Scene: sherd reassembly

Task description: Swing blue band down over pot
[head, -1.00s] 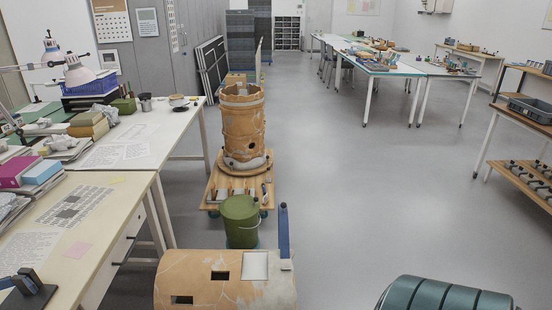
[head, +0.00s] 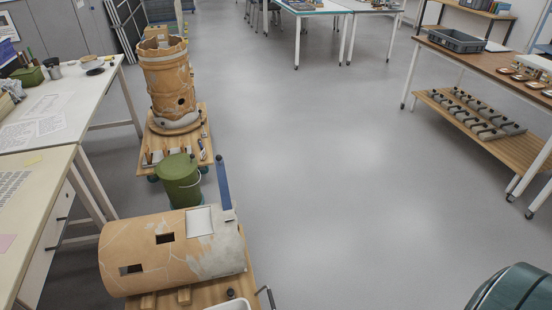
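A large terracotta pot (head: 165,252) lies on its side at the lower left, with dark rectangular openings and pale repaired areas. A blue band (head: 223,185) stands upright at the pot's far right end, above a small pale fitting. It is apart from the pot's curved top except at its lower end, where I cannot tell how it is joined. A pale square patch (head: 199,220) lies on the pot near the band. Neither of my grippers is in view.
A green lidded bucket (head: 179,182) stands behind the pot, and a tall upright terracotta vessel (head: 168,85) on a wooden dolly (head: 146,160) behind that. White tables (head: 62,110) line the left. A dark green rounded object (head: 512,290) is at the lower right. Open floor (head: 330,180) lies between.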

